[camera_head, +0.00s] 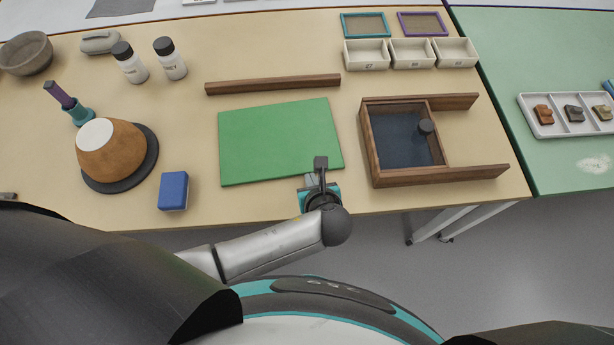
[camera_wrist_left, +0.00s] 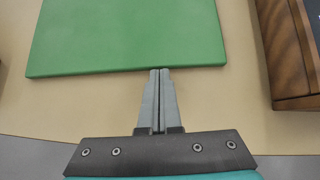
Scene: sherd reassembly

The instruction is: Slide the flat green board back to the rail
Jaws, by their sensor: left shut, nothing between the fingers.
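The flat green board (camera_head: 278,140) lies on the tan table, slightly turned, with its near edge towards me. The brown wooden rail (camera_head: 272,85) lies behind it, with a strip of bare table between them. My left gripper (camera_head: 321,170) is at the board's near right corner area in the head view and hides a bit of it. In the left wrist view the shut, empty fingers (camera_wrist_left: 160,73) point at the near edge of the green board (camera_wrist_left: 130,35). The tips are at or very close to that edge; I cannot tell whether they touch. My right gripper is not in view.
A wooden frame box (camera_head: 375,155) with a dark inside stands right of the board. A blue block (camera_head: 173,190) lies to the left, near a brown pot (camera_head: 112,155) on a dark disc. White trays (camera_head: 367,54) stand at the back right.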

